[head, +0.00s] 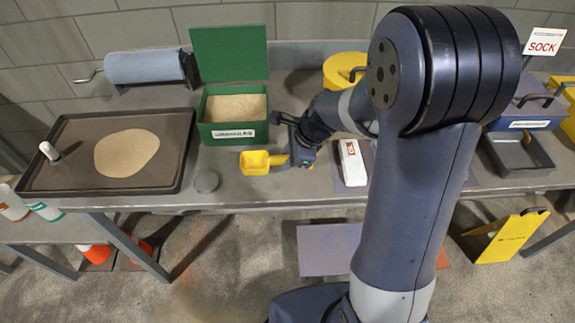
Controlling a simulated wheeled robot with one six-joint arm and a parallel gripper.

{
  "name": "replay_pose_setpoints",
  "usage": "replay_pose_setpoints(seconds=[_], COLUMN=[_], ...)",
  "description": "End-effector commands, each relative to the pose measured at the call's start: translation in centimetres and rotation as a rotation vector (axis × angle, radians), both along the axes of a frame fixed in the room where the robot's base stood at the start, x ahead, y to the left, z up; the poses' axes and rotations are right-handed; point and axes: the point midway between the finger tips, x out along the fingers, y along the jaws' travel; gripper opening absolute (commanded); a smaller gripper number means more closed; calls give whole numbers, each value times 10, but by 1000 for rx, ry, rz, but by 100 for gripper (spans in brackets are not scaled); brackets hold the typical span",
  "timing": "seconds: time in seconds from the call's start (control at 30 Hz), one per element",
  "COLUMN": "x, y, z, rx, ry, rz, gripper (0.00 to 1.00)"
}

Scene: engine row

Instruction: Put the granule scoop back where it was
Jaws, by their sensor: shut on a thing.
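The yellow granule scoop (255,163) is in the middle of the head view, near the bench's front edge. My gripper (289,158) is shut on the scoop's handle, to the right of its bowl. The bowl's opening shows and no granules can be made out in it. The open green box (232,144) of tan granules stands just behind the scoop, with its lid raised at the back. I cannot tell whether the scoop touches the bench. My arm hides part of the bench to the right.
A dark tray (172,178) with a tan granule patch (127,152) lies at the left. A white box (351,163) lies right of my gripper. A blue roll (145,66) stands at the back left.

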Motion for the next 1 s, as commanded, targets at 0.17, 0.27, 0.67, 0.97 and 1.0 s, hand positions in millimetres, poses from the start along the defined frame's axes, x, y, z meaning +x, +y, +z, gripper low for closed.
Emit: replay_pose_setpoints(seconds=[0.17,0.27,0.67,0.97,1.0], x=[-1,-1,0,0,0], y=[0,0,0,0,0], z=[-27,-35,-35,-35,-35], rx=[-1,-1,-1,-1,-1], ry=[5,3,0,0,0], rz=[-1,-1,0,0,0], gripper=[3,3,30,45,45])
